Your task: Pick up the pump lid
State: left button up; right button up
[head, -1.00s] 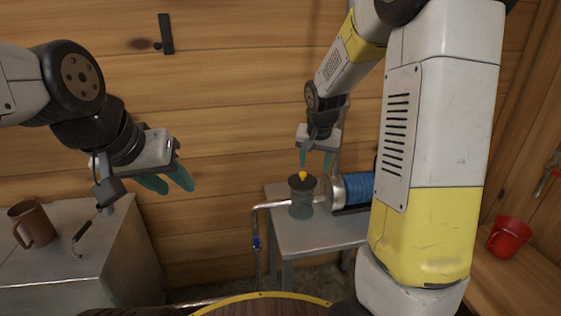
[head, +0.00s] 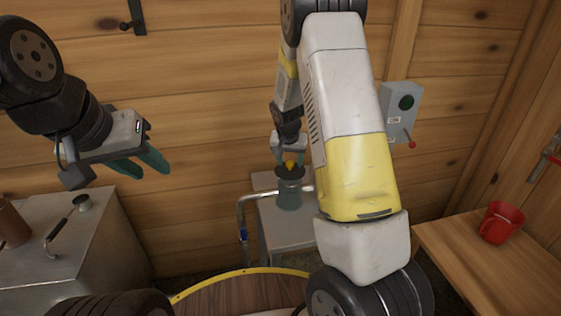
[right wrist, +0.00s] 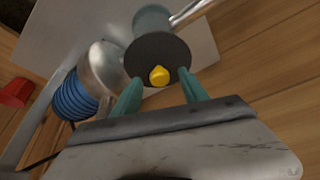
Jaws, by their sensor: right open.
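The pump lid (head: 290,173) is a dark disc with a yellow knob (head: 291,164), sitting on a grey-green cylindrical pump body (head: 289,197). In the right wrist view the lid (right wrist: 157,50) and knob (right wrist: 159,76) lie between the fingertips. My right gripper (head: 289,157) is open just above the lid, its teal fingers on either side of the knob. In the wrist view its fingers (right wrist: 160,79) stand apart with nothing gripped; I cannot tell whether they touch the lid. My left gripper (head: 155,174) is empty, fingers apart, above the metal box at left.
The pump stands on a small metal table (head: 285,239) with a pipe (head: 241,215). A blue-ribbed motor (right wrist: 75,97) is beside it. A metal box (head: 95,240) and brown mug (head: 13,225) are at left.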

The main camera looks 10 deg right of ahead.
jog(key=shift+f, duration=0.1)
jog(key=shift+c, duration=0.2)
grip_shut()
dwell(1.2)
